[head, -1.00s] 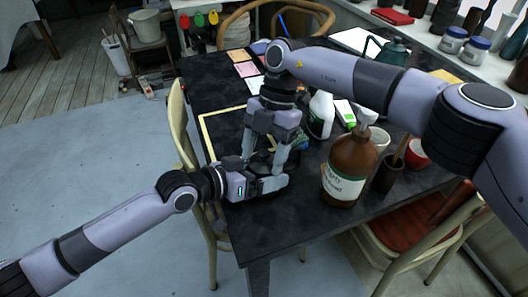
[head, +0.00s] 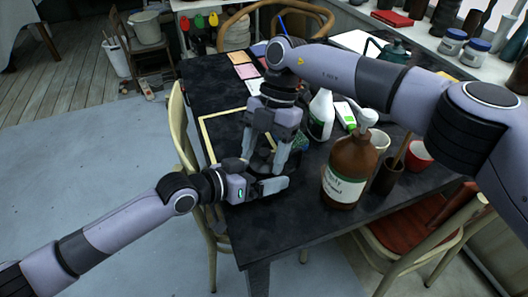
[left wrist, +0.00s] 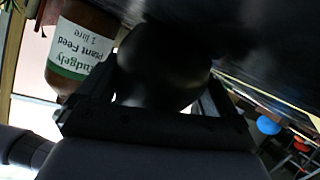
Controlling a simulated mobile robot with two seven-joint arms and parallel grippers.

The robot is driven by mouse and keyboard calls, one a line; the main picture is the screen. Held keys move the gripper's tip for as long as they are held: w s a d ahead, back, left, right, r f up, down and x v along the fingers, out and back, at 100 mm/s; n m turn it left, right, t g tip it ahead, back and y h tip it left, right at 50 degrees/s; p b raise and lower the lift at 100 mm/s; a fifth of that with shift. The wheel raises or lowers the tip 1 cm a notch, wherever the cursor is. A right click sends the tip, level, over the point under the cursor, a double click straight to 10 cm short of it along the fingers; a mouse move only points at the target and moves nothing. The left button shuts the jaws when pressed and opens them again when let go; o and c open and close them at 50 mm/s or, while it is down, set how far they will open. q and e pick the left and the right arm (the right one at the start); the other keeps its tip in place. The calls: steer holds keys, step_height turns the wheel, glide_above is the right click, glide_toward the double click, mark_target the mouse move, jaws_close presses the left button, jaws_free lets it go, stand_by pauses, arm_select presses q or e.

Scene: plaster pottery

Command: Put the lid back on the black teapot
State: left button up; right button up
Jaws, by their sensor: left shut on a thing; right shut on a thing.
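The black teapot (left wrist: 165,60) is a dark rounded body between the fingers in the left wrist view. In the head view it is mostly hidden behind the grippers and blends into the black tabletop (head: 290,225). My left gripper (head: 266,181) is shut on it low at the table's near left edge. My right gripper (head: 263,160) points down directly over the same spot, its fingers close together above the left gripper. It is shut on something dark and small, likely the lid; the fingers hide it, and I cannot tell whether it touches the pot.
A brown pump bottle (head: 350,172) stands close on the right, with a dark pot (head: 388,175) and red cup (head: 418,154) beyond. A white spray bottle (head: 321,115) stands behind the grippers. A yellow frame (head: 208,135) lies left. The front tabletop is clear.

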steer(key=shift+f, duration=0.45)
stand_by(0.6)
steer(key=shift+d+f, duration=0.1)
steer(key=shift+f, duration=0.35)
steer(key=o, duration=0.8)
steer(key=shift+v, duration=2.2)
steer(key=shift+s, duration=0.1)
steer(key=c, duration=1.1)
steer(key=shift+o, duration=0.2)
steer(key=shift+f, duration=0.1)
